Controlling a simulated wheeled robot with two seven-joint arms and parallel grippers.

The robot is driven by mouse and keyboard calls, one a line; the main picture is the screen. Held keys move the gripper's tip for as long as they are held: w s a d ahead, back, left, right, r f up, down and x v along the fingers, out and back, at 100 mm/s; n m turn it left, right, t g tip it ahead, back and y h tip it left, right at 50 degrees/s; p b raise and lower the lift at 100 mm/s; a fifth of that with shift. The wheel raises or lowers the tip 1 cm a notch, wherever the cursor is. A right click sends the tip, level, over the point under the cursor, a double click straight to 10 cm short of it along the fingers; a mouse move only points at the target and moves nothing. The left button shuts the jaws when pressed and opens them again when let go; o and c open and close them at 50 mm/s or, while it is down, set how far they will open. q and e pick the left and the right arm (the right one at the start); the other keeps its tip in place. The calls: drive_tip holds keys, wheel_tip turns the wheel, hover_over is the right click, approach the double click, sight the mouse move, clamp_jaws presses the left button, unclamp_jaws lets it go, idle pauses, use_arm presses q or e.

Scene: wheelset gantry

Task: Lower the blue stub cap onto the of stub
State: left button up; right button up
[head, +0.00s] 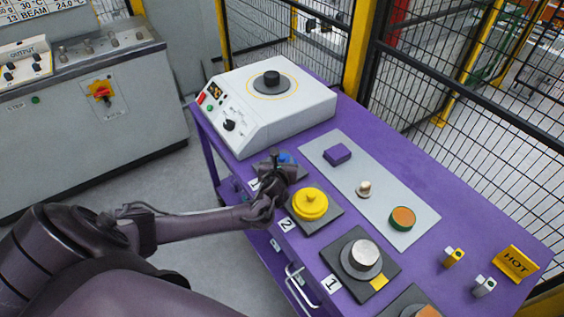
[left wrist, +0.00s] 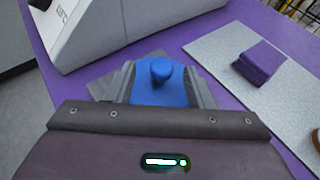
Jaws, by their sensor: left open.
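The blue stub cap (head: 286,158) sits near the far end of the row of dark pads on the purple table, partly hidden by my left gripper (head: 279,169). In the left wrist view the blue cap (left wrist: 160,92) shows a round knob on top. The grey fingers of my left gripper (left wrist: 163,75) stand on either side of it, open. I cannot tell whether they touch it. Whatever lies under the cap is hidden, so I cannot tell whether it rests on a stub. My right gripper is not in view.
A white machine (head: 262,107) stands behind the cap. A yellow cap (head: 310,203) and a bare metal stub (head: 364,254) are on the nearer pads. A grey plate (head: 385,196) to the right carries a purple block (head: 337,154), a small knob and an orange-green disc. A mesh fence borders the table.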

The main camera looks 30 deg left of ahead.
use_arm(q)
drive_tip(key=shift+x, duration=1.45)
drive_tip(key=shift+d, duration=0.15)
clamp_jaws()
drive_tip(key=shift+r, duration=0.15)
